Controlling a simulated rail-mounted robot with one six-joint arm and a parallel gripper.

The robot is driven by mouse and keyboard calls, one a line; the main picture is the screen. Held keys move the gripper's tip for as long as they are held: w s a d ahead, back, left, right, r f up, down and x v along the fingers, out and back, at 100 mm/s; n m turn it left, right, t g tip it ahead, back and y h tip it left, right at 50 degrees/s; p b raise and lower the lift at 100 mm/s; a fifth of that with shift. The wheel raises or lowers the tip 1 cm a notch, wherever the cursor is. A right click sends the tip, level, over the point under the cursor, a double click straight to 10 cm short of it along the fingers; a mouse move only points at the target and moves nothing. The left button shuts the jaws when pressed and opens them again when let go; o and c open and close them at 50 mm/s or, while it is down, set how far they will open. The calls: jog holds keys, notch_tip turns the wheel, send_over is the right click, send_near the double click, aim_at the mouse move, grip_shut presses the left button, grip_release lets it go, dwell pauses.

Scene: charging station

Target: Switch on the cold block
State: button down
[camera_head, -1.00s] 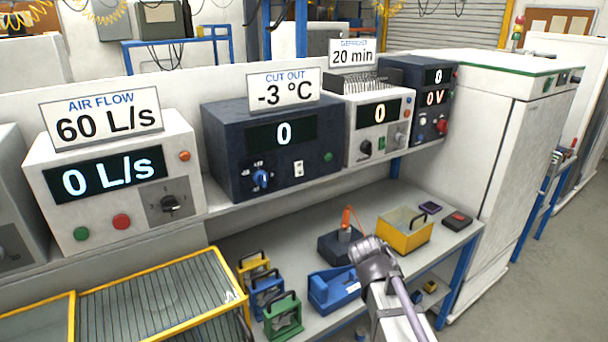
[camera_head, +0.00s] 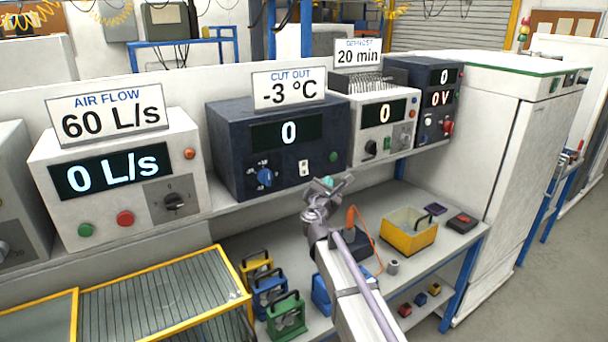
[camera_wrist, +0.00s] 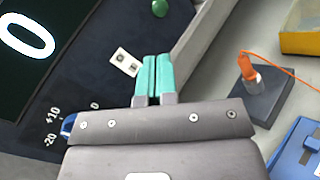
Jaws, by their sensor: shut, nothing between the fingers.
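The dark blue unit (camera_head: 225,147) under the "CUT OUT -3 °C" sign (camera_head: 289,89) stands on the shelf. Its display (camera_head: 287,132) reads 0. Its front has a blue knob (camera_head: 265,177), a white rocker switch (camera_head: 304,169) and a green lamp or button (camera_head: 333,157). My gripper (camera_head: 327,182) is shut and empty, in front of the unit's lower right, below and right of the switch in the head view. In the wrist view, the teal fingertips (camera_wrist: 156,62) are together just right of the switch (camera_wrist: 125,62). Contact cannot be told. The knob (camera_wrist: 68,124) is partly hidden by my gripper.
The air flow unit (camera_head: 118,178) stands at left. A white unit (camera_head: 384,125) and another dark unit (camera_head: 437,118) stand at right. Below the shelf, the bench holds a yellow bin (camera_head: 408,234), small frames (camera_head: 285,315) and a block (camera_wrist: 265,98) with an orange-handled probe (camera_wrist: 247,66).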

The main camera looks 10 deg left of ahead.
jog(key=shift+w, duration=0.1)
jog(key=b, duration=0.1)
send_near(311, 166)
jog(key=shift+w+d+r, duration=0.1)
jog(key=shift+w+d, duration=0.2)
jog(key=shift+w, duration=0.55)
jog(key=shift+w+d+r, duration=0.1)
jog(key=shift+w+d, duration=0.15)
jog(key=shift+w, duration=0.6)
jog(key=shift+f, duration=0.1)
dwell(0.6)
jog(key=shift+w+a, duration=0.3)
jog(key=shift+w, duration=0.05)
jog(key=shift+w+a, duration=0.2)
jog(key=shift+a, duration=0.05)
dwell(0.5)
jog(key=shift+d, duration=0.1)
jog(key=shift+s+d, duration=0.45)
jog(key=shift+s, duration=0.1)
